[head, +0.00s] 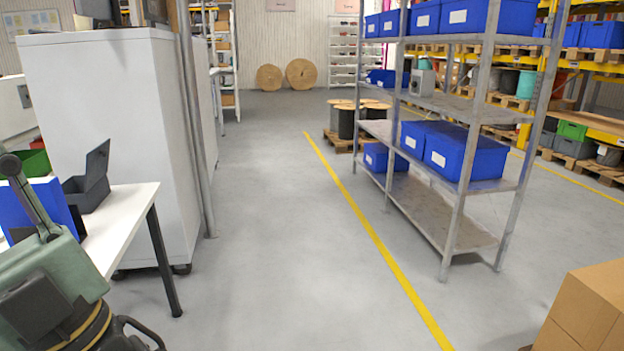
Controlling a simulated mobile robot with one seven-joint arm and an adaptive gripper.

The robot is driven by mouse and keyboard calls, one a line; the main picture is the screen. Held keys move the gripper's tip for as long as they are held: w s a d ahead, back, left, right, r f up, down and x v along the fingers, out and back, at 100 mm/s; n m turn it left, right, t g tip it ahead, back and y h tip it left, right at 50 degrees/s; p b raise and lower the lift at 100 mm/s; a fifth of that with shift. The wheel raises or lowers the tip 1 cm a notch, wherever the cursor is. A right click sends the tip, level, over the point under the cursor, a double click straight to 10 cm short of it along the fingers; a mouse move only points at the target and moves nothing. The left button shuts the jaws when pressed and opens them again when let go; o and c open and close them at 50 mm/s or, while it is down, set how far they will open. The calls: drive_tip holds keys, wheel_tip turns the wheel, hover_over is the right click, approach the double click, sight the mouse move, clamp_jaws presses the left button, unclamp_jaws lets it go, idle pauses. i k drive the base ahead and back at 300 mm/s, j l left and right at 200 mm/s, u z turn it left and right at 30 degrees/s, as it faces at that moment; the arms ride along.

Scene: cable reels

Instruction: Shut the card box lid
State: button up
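A small dark grey box (88,195) stands on the white table at the left, near the table's far edge. Its lid (97,160) is raised and stands steeply up at the box's right side, so the box is open. It looks like the card box, though no label can be read. Its inside is mostly hidden from this angle. My gripper is not in view.
The white table (125,215) also holds a blue bin (45,212) and a green bin (36,162). A green-grey machine (45,285) stands in front. A white cabinet (110,100) is behind. Cardboard boxes (590,305) sit lower right. The middle floor is clear.

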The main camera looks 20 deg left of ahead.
sight(98, 159)
drive_tip(key=i+u, duration=0.2)
drive_tip(key=u, duration=0.25)
drive_tip(key=i+l+u, duration=0.15)
drive_tip(key=u, duration=0.35)
drive_tip(key=i+l+u, duration=0.15)
drive_tip(key=u, duration=0.3)
drive_tip(key=i+l+u, duration=0.7)
drive_tip(key=i+l, duration=0.65)
drive_tip(key=i, duration=0.1)
